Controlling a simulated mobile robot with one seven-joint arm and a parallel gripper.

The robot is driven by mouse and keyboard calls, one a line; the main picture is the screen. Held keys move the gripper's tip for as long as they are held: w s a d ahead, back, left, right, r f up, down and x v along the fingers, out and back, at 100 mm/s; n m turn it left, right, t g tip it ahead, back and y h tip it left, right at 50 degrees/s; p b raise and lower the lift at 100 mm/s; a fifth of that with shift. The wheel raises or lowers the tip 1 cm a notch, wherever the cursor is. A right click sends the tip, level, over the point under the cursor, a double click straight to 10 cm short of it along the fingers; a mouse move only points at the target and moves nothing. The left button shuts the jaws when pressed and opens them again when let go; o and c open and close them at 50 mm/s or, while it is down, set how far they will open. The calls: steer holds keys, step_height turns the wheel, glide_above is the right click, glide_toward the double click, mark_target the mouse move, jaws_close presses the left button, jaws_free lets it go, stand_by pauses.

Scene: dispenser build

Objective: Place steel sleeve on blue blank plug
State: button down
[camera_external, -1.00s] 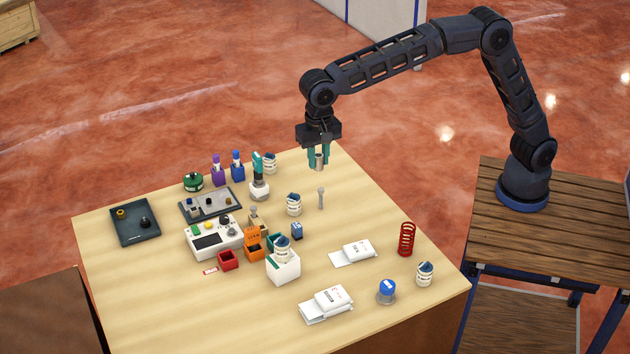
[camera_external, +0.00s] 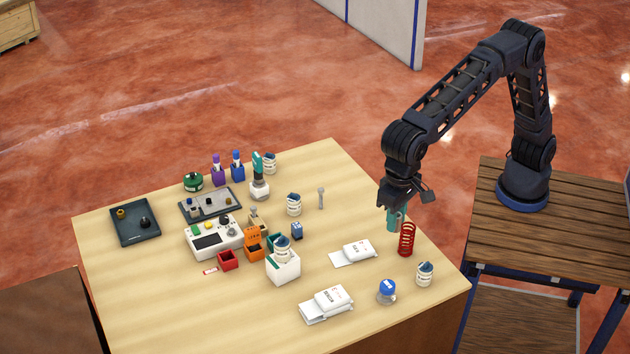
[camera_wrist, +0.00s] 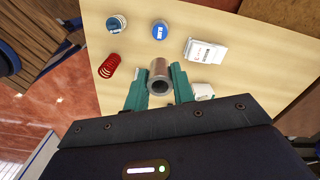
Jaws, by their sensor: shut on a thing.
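My gripper (camera_external: 395,217) is above the right part of the table, close to the red spring in the outside view. Its teal fingers are shut on the steel sleeve (camera_wrist: 159,77), a grey hollow cylinder that shows clearly between them in the wrist view. In the outside view the sleeve is mostly hidden by the fingers. The blue blank plug (camera_external: 387,287) stands on the table near the front right, its blue top above a grey base. It also shows in the wrist view (camera_wrist: 160,31), beyond the sleeve and apart from it.
A red spring (camera_external: 407,239) stands close to my gripper. A white-and-blue striped piece (camera_external: 425,273) stands right of the plug. White boxes (camera_external: 358,250) lie to its left and behind. Bins and a control box (camera_external: 213,238) fill the table's left middle.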

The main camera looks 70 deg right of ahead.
mark_target(388, 284)
step_height(388, 284, down, 19)
stand_by(0.6)
steer(key=shift+f, duration=0.1)
steer(key=c, duration=1.2)
jaws_free()
steer(key=shift+o, duration=0.2)
step_height(388, 284, up, 12)
